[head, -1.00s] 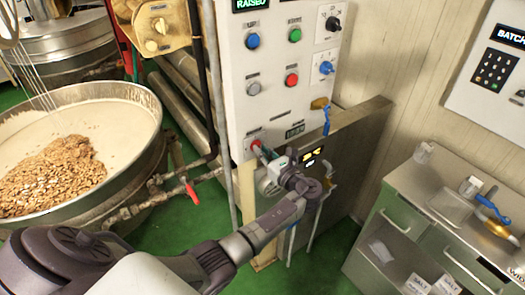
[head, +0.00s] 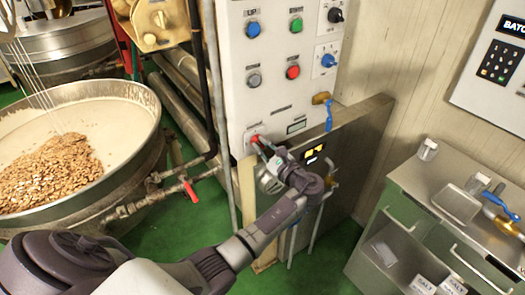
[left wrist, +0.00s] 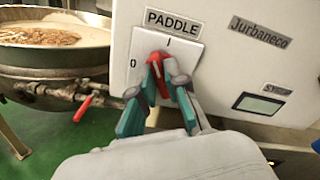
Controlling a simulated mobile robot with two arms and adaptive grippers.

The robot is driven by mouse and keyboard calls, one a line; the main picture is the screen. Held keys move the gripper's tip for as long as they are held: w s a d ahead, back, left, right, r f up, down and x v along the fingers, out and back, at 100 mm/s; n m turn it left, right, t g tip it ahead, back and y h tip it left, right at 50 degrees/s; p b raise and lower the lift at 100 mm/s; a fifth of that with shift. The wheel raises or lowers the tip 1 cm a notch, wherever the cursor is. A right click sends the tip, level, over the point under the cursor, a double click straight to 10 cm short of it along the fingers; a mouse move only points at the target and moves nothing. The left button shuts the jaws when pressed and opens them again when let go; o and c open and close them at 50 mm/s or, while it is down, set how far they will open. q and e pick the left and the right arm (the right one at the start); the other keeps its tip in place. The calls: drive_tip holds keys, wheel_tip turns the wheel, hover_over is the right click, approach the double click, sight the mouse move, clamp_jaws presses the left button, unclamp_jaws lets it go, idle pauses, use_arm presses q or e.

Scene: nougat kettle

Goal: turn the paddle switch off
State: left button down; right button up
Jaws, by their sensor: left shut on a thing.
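The paddle switch is a red knob (left wrist: 158,66) on a white plate under the label PADDLE in the left wrist view, with 0 at left and I at top. Its visible part stands roughly upright, the top leaning slightly left; fingers partly hide it, so its exact setting is unclear. In the head view the red knob (head: 256,140) sits low on the white control panel (head: 268,103). My left gripper (left wrist: 160,90) is shut on the knob, one teal-padded finger on each side; it also shows in the head view (head: 263,153). My right gripper is not in view.
Blue, green, grey and red buttons and two rotary switches sit above on the panel. A kettle (head: 155,128) of nuts in pale mass stands at left, with a red-handled valve (head: 190,190). A steel cabinet (head: 405,195) stands at right. Green floor is open between.

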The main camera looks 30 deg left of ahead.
use_arm(q)
drive_tip(key=shift+f+n+b, duration=0.3)
drive_tip(key=shift+n+b, duration=0.4)
drive_tip(key=shift+n, duration=0.3)
drive_tip(key=shift+s+n+b, duration=0.1)
drive_tip(key=shift+n+b, duration=4.9)
drive_tip(key=shift+b, duration=0.2)
drive_tip(key=c, duration=1.2)
unclamp_jaws()
drive_tip(key=v, duration=0.7)
drive_tip(key=shift+s+d, duration=0.15)
drive_tip(key=shift+d, duration=0.1)
